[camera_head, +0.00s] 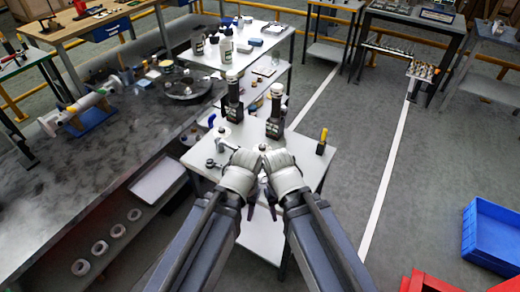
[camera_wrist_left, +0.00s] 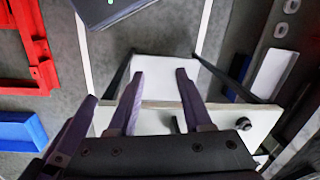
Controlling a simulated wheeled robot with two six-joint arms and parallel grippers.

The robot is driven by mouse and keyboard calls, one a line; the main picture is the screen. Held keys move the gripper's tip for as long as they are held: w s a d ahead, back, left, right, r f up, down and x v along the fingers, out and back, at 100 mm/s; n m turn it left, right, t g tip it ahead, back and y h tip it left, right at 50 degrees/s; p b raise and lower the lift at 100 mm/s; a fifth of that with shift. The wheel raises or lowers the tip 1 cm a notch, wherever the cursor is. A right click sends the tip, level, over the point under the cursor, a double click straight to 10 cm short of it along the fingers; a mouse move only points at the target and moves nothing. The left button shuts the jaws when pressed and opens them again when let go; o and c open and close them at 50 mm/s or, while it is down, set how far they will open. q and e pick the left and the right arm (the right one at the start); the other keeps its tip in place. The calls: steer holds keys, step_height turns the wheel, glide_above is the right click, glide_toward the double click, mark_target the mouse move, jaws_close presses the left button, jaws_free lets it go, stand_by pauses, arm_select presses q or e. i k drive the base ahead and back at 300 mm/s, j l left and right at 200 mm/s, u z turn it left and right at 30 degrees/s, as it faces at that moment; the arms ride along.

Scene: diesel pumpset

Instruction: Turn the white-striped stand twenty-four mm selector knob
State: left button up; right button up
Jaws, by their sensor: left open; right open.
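My left gripper (camera_head: 251,207) and right gripper (camera_head: 272,207) hang side by side, close together, over the front edge of the white table (camera_head: 310,172). Both are open, and I see nothing between their fingers. In the left wrist view the left gripper (camera_wrist_left: 157,98) has its purple fingers apart, above a white surface. Two dark stands with pale round tops, a left one (camera_head: 234,108) and a right one (camera_head: 274,122), are on the table beyond my wrists. A small dark knob-like part (camera_wrist_left: 243,123) shows in the left wrist view. I cannot make out a white stripe or the selector knob.
A small dark block with a yellow handle (camera_head: 322,142) is at the table's right. A metal lever-like part (camera_head: 224,140) is at its left. A long dark bench (camera_head: 100,150) runs along the left. A blue crate (camera_head: 490,235) is at right; open floor lies between.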

mark_target(262, 147)
steer(key=i+z, duration=0.6)
steer(key=z, duration=0.15)
steer(key=l, duration=0.1)
